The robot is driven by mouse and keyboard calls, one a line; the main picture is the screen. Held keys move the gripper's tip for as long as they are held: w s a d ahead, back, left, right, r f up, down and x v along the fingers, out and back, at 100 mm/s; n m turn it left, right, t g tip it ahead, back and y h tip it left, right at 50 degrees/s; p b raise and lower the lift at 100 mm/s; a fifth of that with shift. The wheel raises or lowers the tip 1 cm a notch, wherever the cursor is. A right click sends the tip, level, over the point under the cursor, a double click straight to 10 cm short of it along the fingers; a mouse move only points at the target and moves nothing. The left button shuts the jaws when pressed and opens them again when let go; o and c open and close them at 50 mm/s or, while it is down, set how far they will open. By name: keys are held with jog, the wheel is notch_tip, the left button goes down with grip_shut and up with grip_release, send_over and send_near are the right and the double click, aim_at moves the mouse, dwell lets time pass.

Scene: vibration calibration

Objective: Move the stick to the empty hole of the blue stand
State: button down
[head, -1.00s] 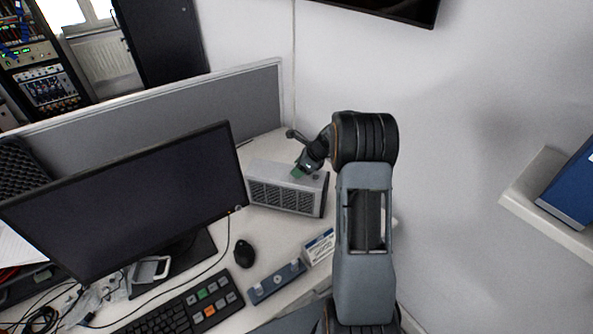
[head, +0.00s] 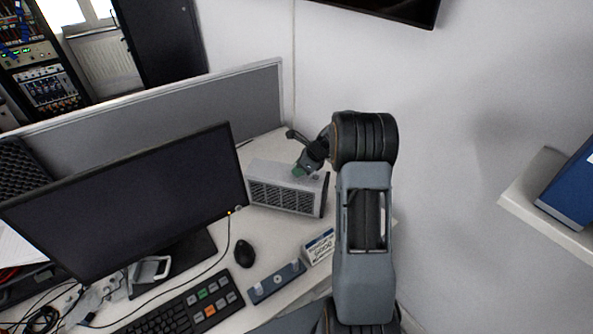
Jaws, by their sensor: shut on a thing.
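The blue stand (head: 277,283) is a small grey-blue bar on the desk, in front of the mouse; it has pale spots along its top, and I cannot tell which hole is empty. My gripper (head: 301,168) is at the top of a silver-grey box (head: 287,195) with a dark grille, well behind the stand. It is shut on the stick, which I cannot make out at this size. A small green patch shows at the gripper's tip. My arm hides the area right of the box.
A monitor (head: 130,200) stands left of the box. A mouse (head: 244,253), a keyboard (head: 180,315) and a white device with a display (head: 319,246) lie on the desk near the stand. A grey partition (head: 170,105) runs behind.

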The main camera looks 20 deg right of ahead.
jog(key=shift+r+p, duration=0.9)
jog(key=shift+p, duration=0.15)
dwell(1.0)
jog(key=shift+r+p, duration=1.4)
jog(key=shift+r, duration=0.25)
jog(key=shift+f, duration=0.1)
jog(key=shift+s+a+f+b, duration=0.4)
jog(key=shift+s+a+b, duration=0.05)
jog(key=shift+s+b, duration=0.15)
jog(key=s+a+f+n+g+b, duration=0.1)
jog(key=s+a+f+n+b, duration=0.1)
jog(key=s+a+f+b, duration=0.2)
jog(key=s+a+f+n+g+y+b, duration=0.1)
jog(key=s+a+f+b, duration=0.3)
jog(key=s, duration=0.7)
jog(key=s+a+f+n+b, duration=0.2)
jog(key=s+a+f+b, duration=0.2)
jog(key=s+a, duration=0.3)
jog(key=shift+s+a+f+n+g+y, duration=0.25)
jog(key=shift+a+f+n+g+y, duration=0.05)
jog(key=shift+f+g, duration=0.1)
jog(key=shift+a+b, duration=0.15)
jog(key=shift+b, duration=1.1)
jog(key=b, duration=0.3)
jog(key=shift+s+a+f, duration=0.15)
jog(key=shift+a, duration=0.1)
